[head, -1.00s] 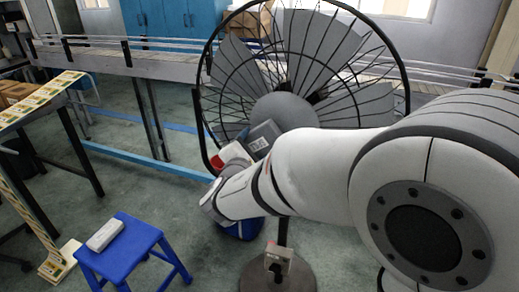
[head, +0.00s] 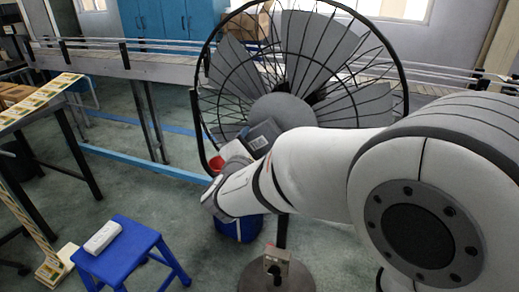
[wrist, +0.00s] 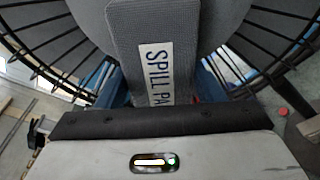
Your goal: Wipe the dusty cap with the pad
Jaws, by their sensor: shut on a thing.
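The pad (wrist: 160,60) is a grey textured block with a white label reading "SPILL PA", the rest cut off. My gripper (wrist: 155,122) is shut on it, and it stands out ahead of the gripper's dark front edge. In the head view a grey labelled block (head: 262,137) that looks like the pad shows above my wrist, before the fan. My arm hides most of the gripper there. A red round piece (head: 216,164) shows left of a white part, partly hidden by my wrist. I cannot tell whether it is the cap, or whether the pad touches anything.
A large caged fan (head: 284,110) on a round base (head: 300,278) stands right ahead. A blue stool (head: 122,250) with a white block (head: 103,237) is at lower left. A conveyor (head: 100,62) runs behind. A table with boxes is at far left.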

